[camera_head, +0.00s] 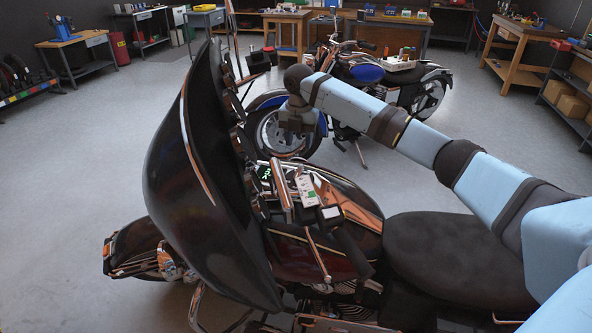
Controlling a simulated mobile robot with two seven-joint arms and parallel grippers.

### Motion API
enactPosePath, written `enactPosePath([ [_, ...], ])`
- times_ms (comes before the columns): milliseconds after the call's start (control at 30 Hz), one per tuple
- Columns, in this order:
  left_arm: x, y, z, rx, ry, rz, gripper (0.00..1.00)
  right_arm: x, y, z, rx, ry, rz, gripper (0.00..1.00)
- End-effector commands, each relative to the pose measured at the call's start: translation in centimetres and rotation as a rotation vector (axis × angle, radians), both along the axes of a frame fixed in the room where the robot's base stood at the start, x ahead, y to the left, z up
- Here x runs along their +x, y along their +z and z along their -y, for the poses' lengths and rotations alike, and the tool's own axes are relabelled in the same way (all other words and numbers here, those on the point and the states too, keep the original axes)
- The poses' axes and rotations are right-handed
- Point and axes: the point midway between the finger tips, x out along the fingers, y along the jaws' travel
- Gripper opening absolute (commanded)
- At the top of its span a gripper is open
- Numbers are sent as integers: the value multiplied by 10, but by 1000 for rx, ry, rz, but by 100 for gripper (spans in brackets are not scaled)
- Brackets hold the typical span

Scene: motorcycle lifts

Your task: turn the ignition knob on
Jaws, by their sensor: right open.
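The black motorcycle (190,150) stands in the foreground, its large fairing toward the left. Its dash and handlebar area (285,185) has chrome parts, switch housings and a small green-lit spot. I cannot clearly make out the ignition knob among these parts. My right arm comes in from the right, above the seat. My right gripper (296,122) is open and points down, above the dash in the picture and apart from the handlebar. Nothing shows between its fingers. My left gripper is not in view.
The black seat (450,255) lies below my right arm. The handlebar grip (283,190) and fairing edge stand close around the dash. A blue motorcycle (365,73) is parked behind.

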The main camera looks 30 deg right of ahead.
Motion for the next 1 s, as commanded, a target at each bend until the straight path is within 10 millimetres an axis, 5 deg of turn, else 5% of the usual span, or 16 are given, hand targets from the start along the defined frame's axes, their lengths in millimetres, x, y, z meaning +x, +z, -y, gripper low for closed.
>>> enactPosePath([
  [500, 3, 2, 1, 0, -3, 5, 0, 0, -100, 0, -1, -2, 1, 45],
  [967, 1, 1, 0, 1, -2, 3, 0, 0, -113, 0, -1, -2, 2, 45],
  [1000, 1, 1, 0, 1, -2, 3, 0, 0, -113, 0, 0, -2, 3, 38],
])
